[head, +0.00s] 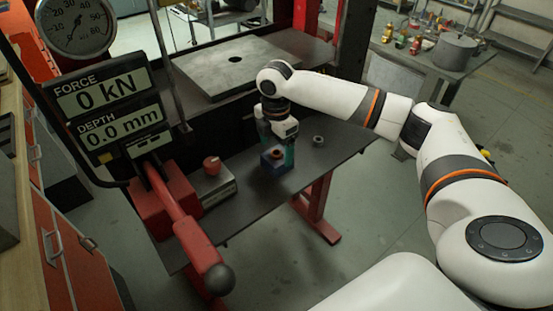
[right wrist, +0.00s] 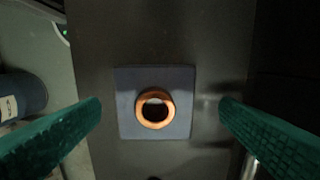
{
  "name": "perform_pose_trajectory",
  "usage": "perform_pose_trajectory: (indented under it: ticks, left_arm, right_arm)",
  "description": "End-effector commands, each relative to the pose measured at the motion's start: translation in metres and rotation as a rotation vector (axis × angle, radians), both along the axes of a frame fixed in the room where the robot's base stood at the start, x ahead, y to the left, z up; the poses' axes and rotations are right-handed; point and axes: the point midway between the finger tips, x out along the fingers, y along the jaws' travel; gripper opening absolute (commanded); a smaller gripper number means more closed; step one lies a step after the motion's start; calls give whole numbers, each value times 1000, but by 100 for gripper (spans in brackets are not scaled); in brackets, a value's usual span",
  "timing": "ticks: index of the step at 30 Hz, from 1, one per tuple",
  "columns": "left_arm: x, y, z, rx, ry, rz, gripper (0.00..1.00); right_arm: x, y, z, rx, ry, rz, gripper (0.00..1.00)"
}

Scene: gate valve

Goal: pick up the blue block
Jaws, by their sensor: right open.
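The blue block (head: 269,164) stands on the dark table (head: 312,165), with a copper-coloured ring (head: 277,154) on its top. In the right wrist view the blue-grey block (right wrist: 182,125) lies near the middle, with the orange ring (right wrist: 155,93) around a dark hole. My right gripper (head: 276,150) points down over the block. Its green fingers are open, one on each side of the block in the wrist view, with gaps between fingers and block. In the head view the fingers partly hide the block. My left gripper is not in view.
A small grey ring (head: 318,140) lies on the table right of the gripper. A box with a red knob (head: 211,165) stands left of the block. A red lever with a black ball (head: 219,278) and a display (head: 105,110) are at the left. A steel plate (head: 240,64) lies behind.

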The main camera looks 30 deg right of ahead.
Motion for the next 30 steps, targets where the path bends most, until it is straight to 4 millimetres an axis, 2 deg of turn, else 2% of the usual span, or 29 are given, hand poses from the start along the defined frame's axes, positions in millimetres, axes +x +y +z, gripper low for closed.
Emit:
perform_pose_trajectory:
  ticks: [4,9,17,30]
  left_arm:
    - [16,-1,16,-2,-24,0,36]
    - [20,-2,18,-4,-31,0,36]
    - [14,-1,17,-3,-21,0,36]
    - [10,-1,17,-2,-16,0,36]
  right_arm:
    - [-5,-1,-20,-2,5,0,85]
    - [-4,-1,-41,-1,3,0,85]
    - [-4,-1,-45,-1,1,1,85]
    - [-4,-1,-45,-1,1,0,15]
